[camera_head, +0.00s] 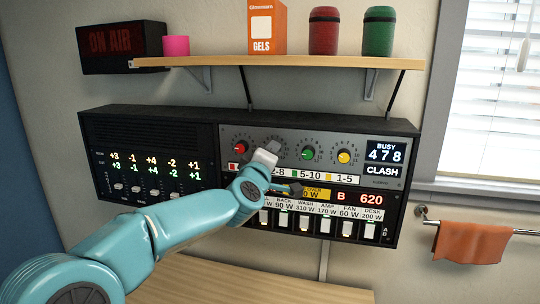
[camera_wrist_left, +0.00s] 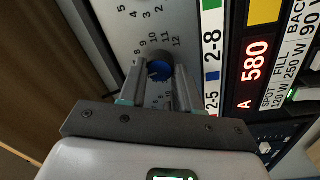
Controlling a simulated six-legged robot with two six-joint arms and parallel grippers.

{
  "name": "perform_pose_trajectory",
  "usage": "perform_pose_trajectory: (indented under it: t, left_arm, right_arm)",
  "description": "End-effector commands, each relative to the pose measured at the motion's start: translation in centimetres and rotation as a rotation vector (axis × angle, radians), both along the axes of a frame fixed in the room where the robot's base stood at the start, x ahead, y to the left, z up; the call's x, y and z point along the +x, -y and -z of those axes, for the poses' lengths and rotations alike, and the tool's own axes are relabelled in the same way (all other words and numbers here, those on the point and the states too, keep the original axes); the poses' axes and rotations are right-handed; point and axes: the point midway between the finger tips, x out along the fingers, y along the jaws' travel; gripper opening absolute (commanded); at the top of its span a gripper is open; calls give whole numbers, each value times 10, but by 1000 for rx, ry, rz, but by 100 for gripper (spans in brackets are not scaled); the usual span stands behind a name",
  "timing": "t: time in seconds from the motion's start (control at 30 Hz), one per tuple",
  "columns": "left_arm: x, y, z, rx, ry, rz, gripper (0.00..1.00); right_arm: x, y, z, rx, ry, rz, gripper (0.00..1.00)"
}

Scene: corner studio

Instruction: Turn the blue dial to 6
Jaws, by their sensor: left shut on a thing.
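The blue dial (camera_wrist_left: 160,71) sits on the grey face of the panel, ringed by printed numbers, in the left wrist view. My left gripper (camera_wrist_left: 160,82) has one finger on each side of it and is shut on it. The angle of the dial's pointer is too small to read surely. In the head view my left gripper (camera_head: 270,149) covers the blue dial, between the red dial (camera_head: 240,148) and the green dial (camera_head: 307,152). My right gripper is not in view.
The yellow dial (camera_head: 343,156) and a display (camera_head: 385,159) reading BUSY 478 CLASH are at the right. Below are number labels and a row of switches (camera_head: 323,223). A wooden shelf (camera_head: 330,63) with jars and a box hangs above the panel.

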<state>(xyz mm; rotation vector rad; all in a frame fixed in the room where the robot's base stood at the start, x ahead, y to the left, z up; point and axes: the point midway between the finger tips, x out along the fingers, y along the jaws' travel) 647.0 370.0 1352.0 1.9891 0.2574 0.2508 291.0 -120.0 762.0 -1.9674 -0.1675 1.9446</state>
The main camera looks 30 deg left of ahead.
Motion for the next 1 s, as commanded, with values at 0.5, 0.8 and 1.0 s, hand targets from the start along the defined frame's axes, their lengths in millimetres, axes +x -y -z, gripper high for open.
perform_pose_trajectory:
  t: [0.5,0.8,1.0]
  left_arm:
    - [0,1,1,-2,-2,1,58]
    - [-29,9,5,-3,1,2,58]
    - [-81,25,8,-2,1,4,58]
  right_arm:
    - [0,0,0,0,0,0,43]
    - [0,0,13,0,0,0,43]
    - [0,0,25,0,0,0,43]
